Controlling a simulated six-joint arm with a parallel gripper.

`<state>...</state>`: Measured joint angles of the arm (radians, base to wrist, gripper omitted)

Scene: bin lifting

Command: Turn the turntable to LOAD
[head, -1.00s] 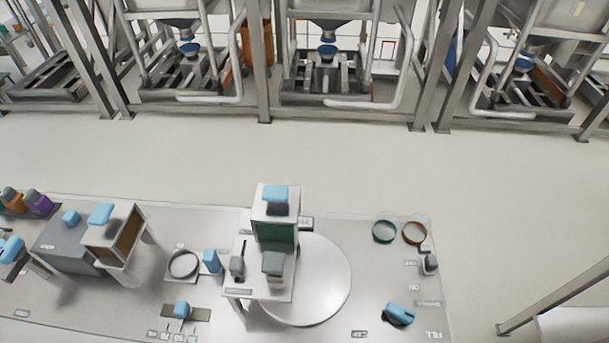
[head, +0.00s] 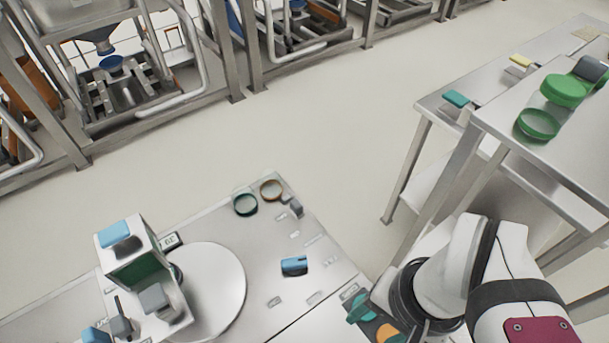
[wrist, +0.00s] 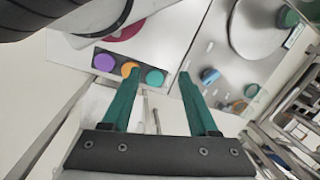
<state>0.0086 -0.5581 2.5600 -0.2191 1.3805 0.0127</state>
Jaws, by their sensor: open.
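The turntable is a pale round disc (head: 218,285) on the bench at the lower left of the head view, beside a box-like station (head: 133,252) with a blue top. Part of the disc shows at the upper right of the wrist view (wrist: 262,25). A blue handle (head: 294,265) sits on the bench right of the disc, with small labels around it too blurred to read. It also shows in the wrist view (wrist: 209,76). My gripper (wrist: 158,74) is open and empty, with its two green fingers apart. The gripper is not clear in the head view.
A dark strip with purple (wrist: 104,62), orange (wrist: 130,69) and teal knobs (wrist: 154,77) lies near my fingertips in the wrist view. A green-ringed hoop (head: 245,203) and a brown one (head: 271,189) lie at the bench's far edge. A side table with green jars (head: 564,90) stands right.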

